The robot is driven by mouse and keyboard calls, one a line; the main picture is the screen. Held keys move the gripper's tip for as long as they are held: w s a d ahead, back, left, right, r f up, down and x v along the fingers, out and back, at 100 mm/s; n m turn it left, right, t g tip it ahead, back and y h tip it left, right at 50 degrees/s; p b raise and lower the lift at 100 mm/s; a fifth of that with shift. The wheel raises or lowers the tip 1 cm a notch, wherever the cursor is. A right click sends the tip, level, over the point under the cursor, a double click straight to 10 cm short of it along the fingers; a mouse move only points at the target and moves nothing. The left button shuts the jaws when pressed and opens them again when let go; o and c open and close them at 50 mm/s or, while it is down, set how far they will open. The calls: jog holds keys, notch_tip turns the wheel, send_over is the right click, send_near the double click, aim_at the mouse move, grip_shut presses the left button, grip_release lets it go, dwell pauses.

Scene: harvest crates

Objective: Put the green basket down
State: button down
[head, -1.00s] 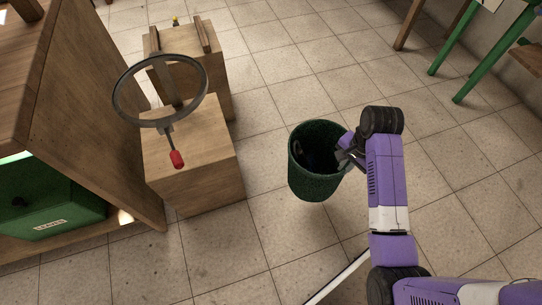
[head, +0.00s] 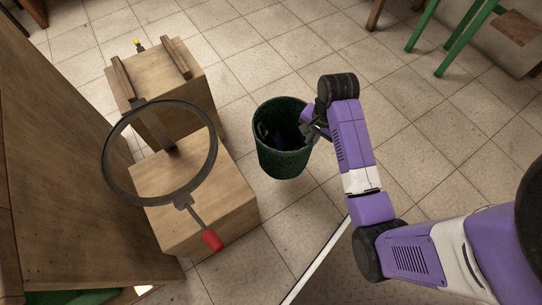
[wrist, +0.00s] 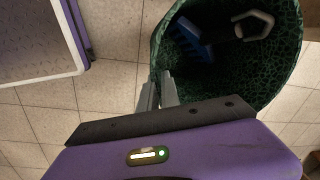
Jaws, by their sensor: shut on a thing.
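The green basket (head: 282,158) is a dark green round bin, seen in the head view near the middle, over the tiled floor to the right of the wooden boxes. My gripper (head: 312,130) is shut on the right side of its rim. In the wrist view the basket (wrist: 272,84) fills the upper right, and my gripper's fingers (wrist: 160,92) pinch its wall at the near edge. Inside the basket lie a blue comb-like thing (wrist: 192,38) and a dark thing with a pale, hooked end (wrist: 254,24). Whether the basket's bottom touches the floor I cannot tell.
A wooden box (head: 205,205) stands left of the basket, with a dark ring with a red handle (head: 211,240) above it. Another wooden box (head: 190,98) stands behind. Green-legged furniture (head: 466,38) is at the upper right. Tiled floor (head: 420,130) is clear to the right.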

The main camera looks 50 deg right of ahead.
aim_at(303, 164)
jog(key=shift+w+f, duration=0.2)
jog(key=shift+w, duration=0.1)
notch_tip(303, 164, down, 20)
jog(key=b, duration=0.9)
jog(key=shift+w+r, duration=0.15)
jog(key=shift+r, duration=0.05)
jog(key=c, duration=1.6)
grip_release()
